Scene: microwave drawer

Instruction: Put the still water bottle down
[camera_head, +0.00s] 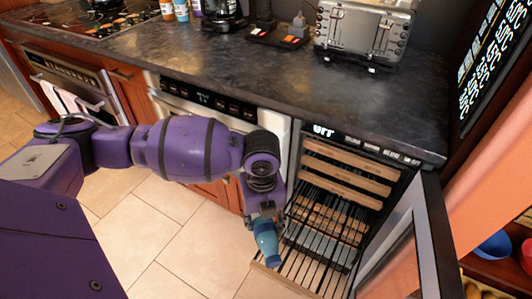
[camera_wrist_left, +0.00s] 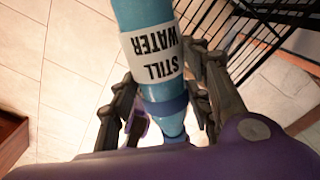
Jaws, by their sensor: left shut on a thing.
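The still water bottle (camera_head: 267,240) is blue, and its white label reading "STILL WATER" shows in the left wrist view (camera_wrist_left: 156,55). My left gripper (camera_wrist_left: 160,100) is shut on the bottle near its narrow end, with a finger on each side. In the head view my left arm reaches in from the left and the bottle hangs below the wrist, tilted, beside the open cooler (camera_head: 345,190). Its lower end is near the pulled-out slatted shelf (camera_head: 298,268); I cannot tell whether they touch. My right gripper is not in view.
Wooden-fronted racks (camera_head: 345,170) fill the cooler above the low shelf. The open glass door (camera_head: 400,250) stands to the right. The dark counter (camera_head: 240,70) above carries a toaster (camera_head: 365,30). Tiled floor (camera_head: 170,245) is clear at the left.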

